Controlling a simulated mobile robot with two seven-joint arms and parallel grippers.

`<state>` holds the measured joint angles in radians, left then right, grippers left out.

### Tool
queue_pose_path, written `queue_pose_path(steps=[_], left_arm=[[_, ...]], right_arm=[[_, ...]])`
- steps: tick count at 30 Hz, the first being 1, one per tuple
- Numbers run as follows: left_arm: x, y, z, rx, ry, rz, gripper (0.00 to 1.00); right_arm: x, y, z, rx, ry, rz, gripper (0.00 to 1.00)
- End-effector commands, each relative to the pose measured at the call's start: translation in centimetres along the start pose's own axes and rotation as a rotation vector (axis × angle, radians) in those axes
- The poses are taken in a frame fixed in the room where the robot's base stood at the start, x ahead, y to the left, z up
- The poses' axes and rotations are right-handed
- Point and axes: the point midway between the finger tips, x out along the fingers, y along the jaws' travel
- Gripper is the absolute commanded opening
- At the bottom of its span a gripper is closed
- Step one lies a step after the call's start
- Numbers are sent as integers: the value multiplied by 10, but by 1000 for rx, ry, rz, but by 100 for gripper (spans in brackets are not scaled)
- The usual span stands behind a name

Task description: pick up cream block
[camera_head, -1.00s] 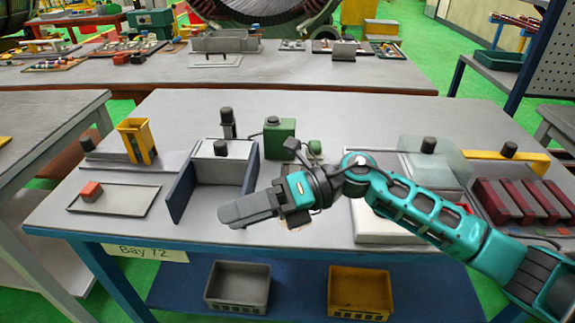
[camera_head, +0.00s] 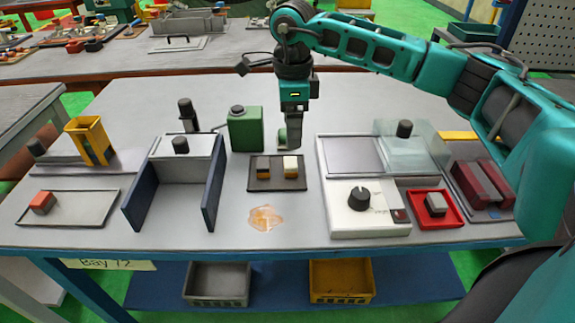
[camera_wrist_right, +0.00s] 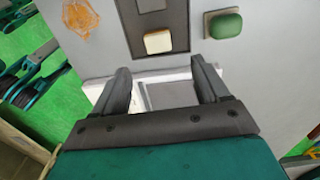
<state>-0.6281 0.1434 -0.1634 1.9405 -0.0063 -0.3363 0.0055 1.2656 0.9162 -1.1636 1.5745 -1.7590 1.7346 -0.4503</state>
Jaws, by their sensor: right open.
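The cream block (camera_head: 291,163) sits on a small dark tray (camera_head: 262,187) in the middle of the table, at the right side of a second block (camera_head: 263,166). In the right wrist view the cream block (camera_wrist_right: 158,42) lies beyond the fingertips, roughly centred between them, on the dark tray (camera_wrist_right: 176,12). My right gripper (camera_head: 289,142) points down just behind the tray, apart from the block. The right wrist view shows its two fingers (camera_wrist_right: 160,66) spread and empty. My left gripper is out of view.
An orange spill (camera_head: 265,217) lies in front of the tray. A green canister (camera_head: 245,130) stands behind left, a blue-sided fixture (camera_head: 214,190) to the left. A white device with a black knob (camera_head: 359,197) and a red tray (camera_head: 452,210) stand to the right.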

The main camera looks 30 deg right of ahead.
Motion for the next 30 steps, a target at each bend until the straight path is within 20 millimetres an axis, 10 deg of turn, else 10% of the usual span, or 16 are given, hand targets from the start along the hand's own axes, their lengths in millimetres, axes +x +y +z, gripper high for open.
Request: queue_pose_path(steps=[19, 30], left_arm=[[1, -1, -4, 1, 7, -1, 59], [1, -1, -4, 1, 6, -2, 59]], right_arm=[[80, 3, 3, 0, -2, 3, 74], [86, 3, 4, -1, -5, 0, 69]])
